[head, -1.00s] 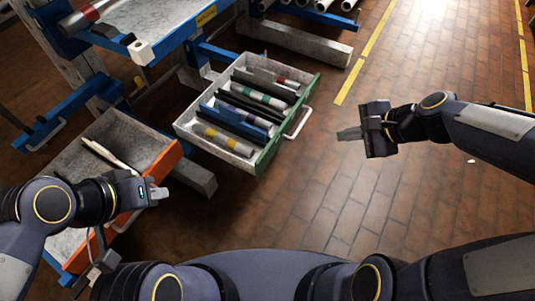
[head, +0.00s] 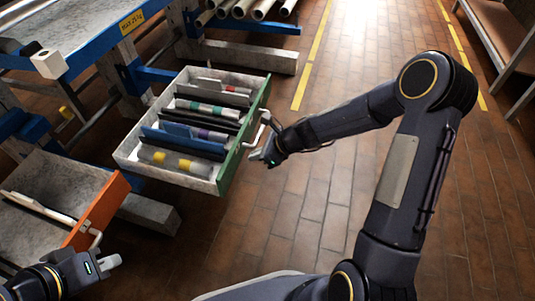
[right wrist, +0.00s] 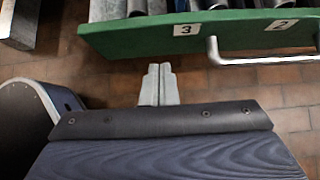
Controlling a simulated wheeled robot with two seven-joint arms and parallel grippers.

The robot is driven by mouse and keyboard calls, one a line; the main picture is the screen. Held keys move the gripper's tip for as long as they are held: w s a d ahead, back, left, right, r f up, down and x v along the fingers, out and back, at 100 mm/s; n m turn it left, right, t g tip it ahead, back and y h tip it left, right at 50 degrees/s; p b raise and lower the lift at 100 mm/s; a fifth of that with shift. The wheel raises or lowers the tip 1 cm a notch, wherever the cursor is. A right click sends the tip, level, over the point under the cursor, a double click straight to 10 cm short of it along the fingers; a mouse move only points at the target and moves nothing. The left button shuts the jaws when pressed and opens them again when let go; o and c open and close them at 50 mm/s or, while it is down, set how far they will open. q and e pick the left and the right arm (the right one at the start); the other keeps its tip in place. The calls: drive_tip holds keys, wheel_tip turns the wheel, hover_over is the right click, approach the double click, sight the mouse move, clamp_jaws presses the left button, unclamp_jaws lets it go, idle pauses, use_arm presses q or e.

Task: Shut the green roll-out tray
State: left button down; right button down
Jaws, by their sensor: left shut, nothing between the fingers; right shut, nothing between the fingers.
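The green roll-out tray (head: 244,138) stands pulled out of the rack in the head view, with a green front, pale walls and a silver bar handle (head: 263,131). My right gripper (head: 257,156) is shut and empty at the outer side of the green front, beside the handle. In the right wrist view its fingertips (right wrist: 160,66) point at the green front (right wrist: 135,40), near the label 3 and left of the handle (right wrist: 262,58). I cannot tell whether they touch it. My left gripper (head: 112,262) is shut and empty at the lower left, near the orange tray.
An orange-fronted tray (head: 97,212) also stands out at the left, holding long pale pieces. Several rods and dark dividers lie in the green tray. A blue-framed rack (head: 155,75) stands behind. The brick floor (head: 300,215) at the right is open.

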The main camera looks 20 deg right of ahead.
drive_tip(key=w+a, duration=0.1)
drive_tip(key=a, duration=0.1)
drive_tip(key=w+a, duration=0.1)
drive_tip(key=shift+w+a+f, duration=0.3)
drive_tip(key=shift+a+f, duration=0.05)
drive_tip(key=shift+a, duration=0.05)
use_arm(q)
drive_tip(key=shift+f, duration=0.55)
